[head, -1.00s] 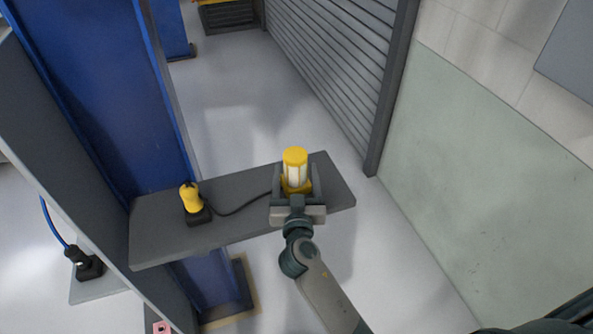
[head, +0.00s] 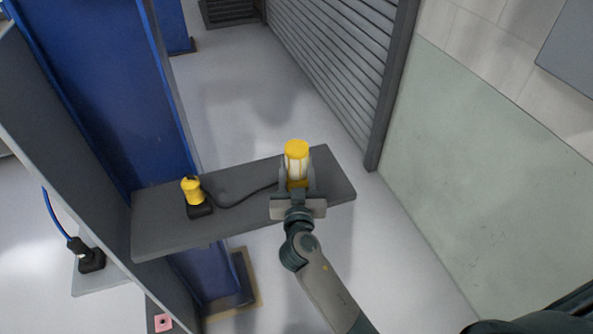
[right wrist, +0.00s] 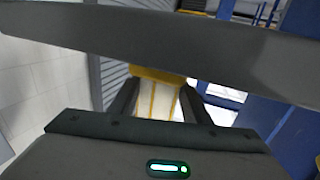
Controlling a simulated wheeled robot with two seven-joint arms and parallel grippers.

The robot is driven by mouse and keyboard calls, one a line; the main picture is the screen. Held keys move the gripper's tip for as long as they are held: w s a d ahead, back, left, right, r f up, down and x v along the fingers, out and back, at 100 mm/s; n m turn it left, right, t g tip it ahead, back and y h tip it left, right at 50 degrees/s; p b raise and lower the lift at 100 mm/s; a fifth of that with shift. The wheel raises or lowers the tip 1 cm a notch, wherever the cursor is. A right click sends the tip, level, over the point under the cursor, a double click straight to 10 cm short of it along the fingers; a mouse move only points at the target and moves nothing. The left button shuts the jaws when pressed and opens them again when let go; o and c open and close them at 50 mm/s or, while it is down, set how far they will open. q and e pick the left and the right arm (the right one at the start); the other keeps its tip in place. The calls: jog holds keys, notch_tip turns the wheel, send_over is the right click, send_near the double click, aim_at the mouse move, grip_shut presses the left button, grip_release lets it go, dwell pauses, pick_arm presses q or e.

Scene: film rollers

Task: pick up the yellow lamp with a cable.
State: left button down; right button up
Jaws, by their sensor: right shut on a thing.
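The yellow lamp (head: 297,158) has a yellow cap and a pale, caged body, and it stands upright at the right part of the grey shelf (head: 165,232). My right gripper (head: 297,184) is shut on the lamp, with one finger on each side of its body. In the right wrist view the lamp (right wrist: 160,98) shows between the two dark fingers. A dark cable (head: 240,197) runs left from the lamp to a yellow plug-like piece (head: 192,190) on a black base. Whether the lamp touches the shelf is hidden by the gripper. My left gripper is not in view.
A blue column (head: 100,90) stands behind and left of the shelf. A grey slatted shutter (head: 335,70) and a pale green wall (head: 480,190) are to the right. A black plug with a blue cable (head: 85,255) sits at the lower left. The floor beyond the shelf is clear.

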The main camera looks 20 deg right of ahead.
aim_at(300, 163)
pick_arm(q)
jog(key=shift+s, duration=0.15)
pick_arm(e)
jog(key=shift+r, duration=0.2)
